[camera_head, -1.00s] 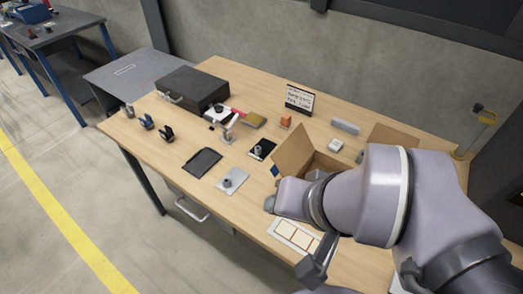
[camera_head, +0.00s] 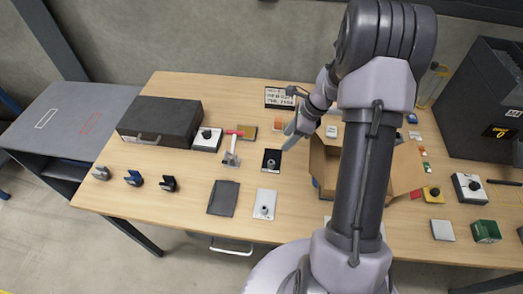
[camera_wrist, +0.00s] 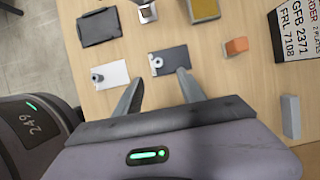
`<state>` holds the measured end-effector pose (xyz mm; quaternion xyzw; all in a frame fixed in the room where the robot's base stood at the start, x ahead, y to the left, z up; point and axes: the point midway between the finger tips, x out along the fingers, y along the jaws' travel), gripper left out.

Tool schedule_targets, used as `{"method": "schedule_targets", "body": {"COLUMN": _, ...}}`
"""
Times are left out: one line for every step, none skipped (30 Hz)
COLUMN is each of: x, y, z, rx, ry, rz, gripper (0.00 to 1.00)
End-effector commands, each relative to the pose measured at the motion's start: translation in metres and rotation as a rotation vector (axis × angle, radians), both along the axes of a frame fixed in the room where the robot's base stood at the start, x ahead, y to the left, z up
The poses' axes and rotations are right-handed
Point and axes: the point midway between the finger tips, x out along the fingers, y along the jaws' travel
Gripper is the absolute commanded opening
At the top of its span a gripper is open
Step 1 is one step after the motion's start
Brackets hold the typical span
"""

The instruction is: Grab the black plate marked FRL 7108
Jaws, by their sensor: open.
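A small black plate (camera_head: 271,160) with a round grey fitting lies flat on the table; no marking on it is readable. In the wrist view the black plate (camera_wrist: 174,57) lies just beyond my fingertips, toward the right finger. A light grey plate (camera_head: 264,209) with a similar fitting lies in front of it, and left of it in the wrist view (camera_wrist: 113,71). My gripper (camera_wrist: 158,78) is open and empty above the table. In the head view my gripper (camera_head: 291,133) is up and right of the black plate. The order sign (camera_wrist: 297,30) shows FRL 7108 and GFB 2371.
A dark flat tray (camera_head: 223,198) lies left of the light plate. An open cardboard box (camera_head: 325,160) is to the right.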

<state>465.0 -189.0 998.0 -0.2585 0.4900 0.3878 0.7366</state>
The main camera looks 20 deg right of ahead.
Motion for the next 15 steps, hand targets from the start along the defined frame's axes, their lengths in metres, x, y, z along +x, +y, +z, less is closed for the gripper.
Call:
{"method": "schedule_targets", "body": {"x": 0.002, "y": 0.006, "z": -0.021, "rx": 0.003, "ry": 0.004, "rz": 0.003, "gripper": 0.47}}
{"method": "schedule_targets", "body": {"x": 0.004, "y": 0.009, "z": -0.029, "rx": 0.002, "ry": 0.004, "rz": 0.005, "gripper": 0.47}}
{"method": "schedule_targets", "body": {"x": 0.007, "y": 0.013, "z": -0.041, "rx": 0.002, "ry": 0.003, "rz": 0.005, "gripper": 0.47}}
{"method": "schedule_targets", "body": {"x": 0.008, "y": 0.016, "z": -0.048, "rx": 0.001, "ry": 0.003, "rz": 0.005, "gripper": 0.47}}
{"method": "schedule_targets", "body": {"x": 0.010, "y": 0.019, "z": -0.056, "rx": 0.001, "ry": 0.003, "rz": 0.005, "gripper": 0.47}}
{"method": "schedule_targets", "body": {"x": 0.012, "y": 0.021, "z": -0.063, "rx": 0.000, "ry": 0.002, "rz": 0.006, "gripper": 0.47}}
{"method": "schedule_targets", "body": {"x": 0.014, "y": 0.023, "z": -0.068, "rx": 0.000, "ry": 0.002, "rz": 0.005, "gripper": 0.47}}
{"method": "schedule_targets", "body": {"x": 0.015, "y": 0.025, "z": -0.073, "rx": 0.001, "ry": 0.002, "rz": 0.005, "gripper": 0.47}}
{"method": "schedule_targets", "body": {"x": 0.016, "y": 0.026, "z": -0.077, "rx": 0.000, "ry": 0.002, "rz": 0.005, "gripper": 0.47}}
{"method": "schedule_targets", "body": {"x": 0.017, "y": 0.027, "z": -0.078, "rx": -0.001, "ry": 0.000, "rz": 0.005, "gripper": 0.47}}
{"method": "schedule_targets", "body": {"x": 0.017, "y": 0.028, "z": -0.080, "rx": -0.001, "ry": 0.000, "rz": 0.005, "gripper": 0.47}}
{"method": "schedule_targets", "body": {"x": 0.017, "y": 0.029, "z": -0.083, "rx": -0.001, "ry": 0.000, "rz": 0.005, "gripper": 0.47}}
{"method": "schedule_targets", "body": {"x": 0.017, "y": 0.029, "z": -0.085, "rx": -0.001, "ry": 0.000, "rz": 0.005, "gripper": 0.47}}
{"method": "schedule_targets", "body": {"x": 0.017, "y": 0.030, "z": -0.089, "rx": 0.000, "ry": 0.001, "rz": 0.006, "gripper": 0.47}}
{"method": "schedule_targets", "body": {"x": 0.016, "y": 0.032, "z": -0.096, "rx": 0.000, "ry": 0.002, "rz": 0.007, "gripper": 0.47}}
